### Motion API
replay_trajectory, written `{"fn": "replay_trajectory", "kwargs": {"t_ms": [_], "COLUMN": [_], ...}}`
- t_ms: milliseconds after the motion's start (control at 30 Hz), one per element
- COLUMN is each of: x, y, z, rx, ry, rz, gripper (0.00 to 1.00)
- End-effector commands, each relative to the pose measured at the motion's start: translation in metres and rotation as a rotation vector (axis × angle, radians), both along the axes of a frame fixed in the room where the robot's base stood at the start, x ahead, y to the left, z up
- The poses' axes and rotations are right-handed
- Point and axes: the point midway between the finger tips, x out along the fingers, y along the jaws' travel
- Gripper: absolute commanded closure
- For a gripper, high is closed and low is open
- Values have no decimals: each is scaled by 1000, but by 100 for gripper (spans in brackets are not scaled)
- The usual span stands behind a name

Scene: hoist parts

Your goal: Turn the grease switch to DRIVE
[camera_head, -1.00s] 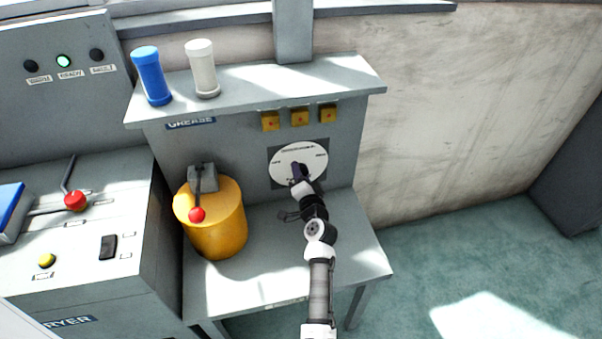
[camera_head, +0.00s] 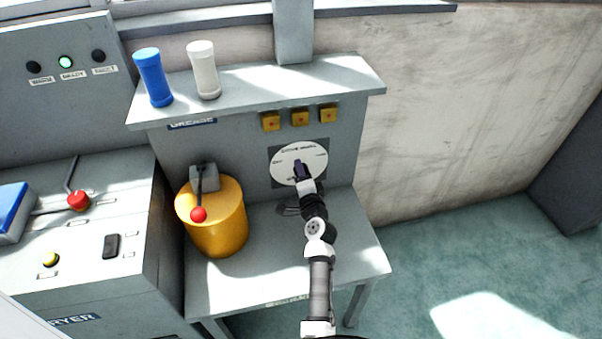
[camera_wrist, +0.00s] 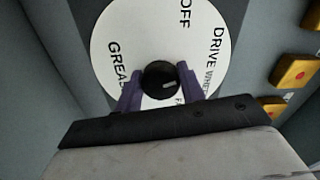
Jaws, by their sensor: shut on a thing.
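The grease switch is a black round knob (camera_wrist: 158,78) with a short pale mark, in the middle of a white dial (camera_wrist: 118,40). The dial also shows on the grease station's back panel in the head view (camera_head: 306,152). In the wrist view the lettering OFF, DRIVE WHEEL and GREA… can be read; another label is mostly hidden. The pale mark lies low on the right of the knob face; I cannot tell which label it points to. My gripper (camera_wrist: 160,88) has its purple fingers on both sides of the knob, shut on it. It covers the dial's lower part in the head view (camera_head: 299,168).
Three yellow square buttons (camera_head: 300,118) sit above the dial. A yellow drum (camera_head: 222,232) with a red-knobbed lever (camera_head: 199,214) stands left of my arm. Blue (camera_head: 153,78) and white (camera_head: 203,70) cylinders stand on the shelf (camera_head: 270,82). The bench right of my arm is clear.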

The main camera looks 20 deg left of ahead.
Motion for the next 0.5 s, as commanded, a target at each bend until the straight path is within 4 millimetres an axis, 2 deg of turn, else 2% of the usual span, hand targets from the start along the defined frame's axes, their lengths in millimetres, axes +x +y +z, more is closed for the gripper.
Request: {"fn": "replay_trajectory", "kwargs": {"t_ms": [100,133,300,500], "x": [0,0,0,0], "y": [-1,-1,-1,0], "z": [-1,-1,-1,0], "rx": [0,0,-1,-1], "ry": [1,1,0,0], "rz": [-1,-1,-1,0], "gripper": [84,60,39,39]}}
